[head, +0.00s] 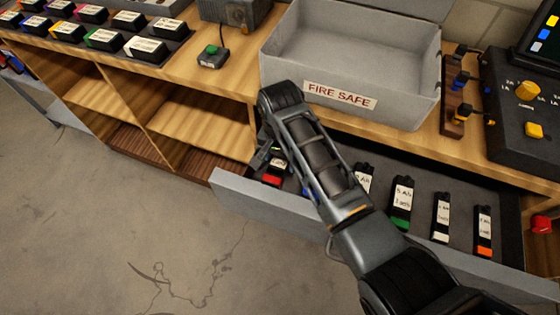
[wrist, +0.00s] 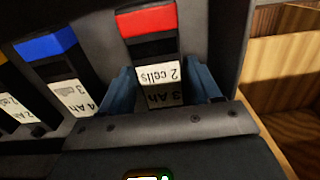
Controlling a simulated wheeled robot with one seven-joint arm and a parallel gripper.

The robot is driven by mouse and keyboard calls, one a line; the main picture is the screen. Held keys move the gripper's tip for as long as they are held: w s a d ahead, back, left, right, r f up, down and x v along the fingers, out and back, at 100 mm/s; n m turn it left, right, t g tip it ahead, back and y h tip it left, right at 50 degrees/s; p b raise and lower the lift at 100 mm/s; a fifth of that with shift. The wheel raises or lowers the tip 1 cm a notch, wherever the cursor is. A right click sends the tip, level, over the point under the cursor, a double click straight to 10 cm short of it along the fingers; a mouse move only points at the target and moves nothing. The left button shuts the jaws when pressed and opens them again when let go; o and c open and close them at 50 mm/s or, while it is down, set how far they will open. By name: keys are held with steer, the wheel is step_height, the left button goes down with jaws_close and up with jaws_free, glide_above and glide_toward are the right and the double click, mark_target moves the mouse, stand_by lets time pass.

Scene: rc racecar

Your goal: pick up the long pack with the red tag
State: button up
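The pack with the red tag (wrist: 160,55) lies in the open drawer, near its side wall. Its white label reads "2 cells" and "3 Ah". In the head view its red end (head: 272,180) shows below my gripper (head: 266,158), and my arm hides part of the area. In the wrist view my gripper (wrist: 162,82) is open, with one blue-grey finger on each side of the pack. A narrow gap shows beside each finger. The near end of the pack is hidden under the gripper body.
A blue-tagged pack (wrist: 65,70) lies to the left in the wrist view. Green-tagged (head: 401,203), white-tagged (head: 441,217) and orange-tagged (head: 484,231) packs lie farther along the drawer (head: 250,200). The grey fire safe (head: 275,75) stands open on the bench above.

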mark_target(281, 175)
steer(key=c, duration=1.1)
steer(key=shift+o, duration=0.2)
steer(key=shift+r, duration=0.15)
steer(key=shift+r, duration=0.25)
steer(key=shift+s+r, duration=0.1)
steer(key=shift+r, duration=0.15)
steer(key=s, duration=0.4)
steer(key=shift+d, duration=0.15)
step_height(281, 175, up, 14)
steer(key=p, duration=0.3)
